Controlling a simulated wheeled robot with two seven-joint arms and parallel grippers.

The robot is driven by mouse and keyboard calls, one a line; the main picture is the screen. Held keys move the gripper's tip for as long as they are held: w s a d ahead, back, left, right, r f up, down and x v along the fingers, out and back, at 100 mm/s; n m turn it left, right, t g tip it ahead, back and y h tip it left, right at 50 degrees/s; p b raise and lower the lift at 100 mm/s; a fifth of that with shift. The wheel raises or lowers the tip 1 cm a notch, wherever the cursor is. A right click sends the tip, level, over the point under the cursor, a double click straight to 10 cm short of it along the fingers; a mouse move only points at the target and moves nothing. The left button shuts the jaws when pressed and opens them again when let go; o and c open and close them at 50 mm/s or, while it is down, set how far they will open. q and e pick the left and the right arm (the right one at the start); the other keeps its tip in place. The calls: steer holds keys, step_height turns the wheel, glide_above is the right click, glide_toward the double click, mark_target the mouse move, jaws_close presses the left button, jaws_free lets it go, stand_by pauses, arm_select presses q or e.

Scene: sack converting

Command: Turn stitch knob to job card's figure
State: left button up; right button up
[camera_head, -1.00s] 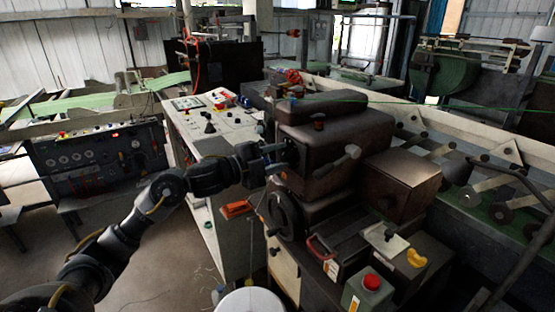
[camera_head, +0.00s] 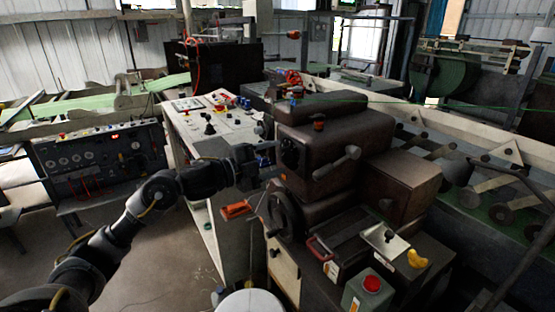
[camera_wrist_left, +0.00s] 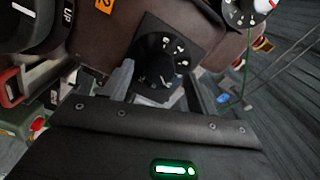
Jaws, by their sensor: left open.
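The black stitch knob (camera_head: 290,154) is on the left face of the brown machine head. In the left wrist view the knob's round dial (camera_wrist_left: 157,58) carries white figures on a dark square plate, too small to read surely. I cannot make out a job card. My right gripper is not in view.
A handwheel (camera_head: 284,215) sits below the knob. A red button box (camera_head: 371,284) stands at the front right. A control desk (camera_head: 215,122) is behind my arm. In the left wrist view, an orange tag marked 2 (camera_wrist_left: 104,5) and another dial (camera_wrist_left: 246,12) are near.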

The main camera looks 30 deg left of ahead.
arm_select(q)
steer(key=b+v, duration=0.2)
steer(key=v, duration=0.7)
steer(key=shift+s+b, duration=0.15)
steer(key=shift+b, duration=0.2)
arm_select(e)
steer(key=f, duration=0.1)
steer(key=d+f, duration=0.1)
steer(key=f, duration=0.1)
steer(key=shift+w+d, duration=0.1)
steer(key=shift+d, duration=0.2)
arm_select(q)
steer(key=shift+a, duration=0.1)
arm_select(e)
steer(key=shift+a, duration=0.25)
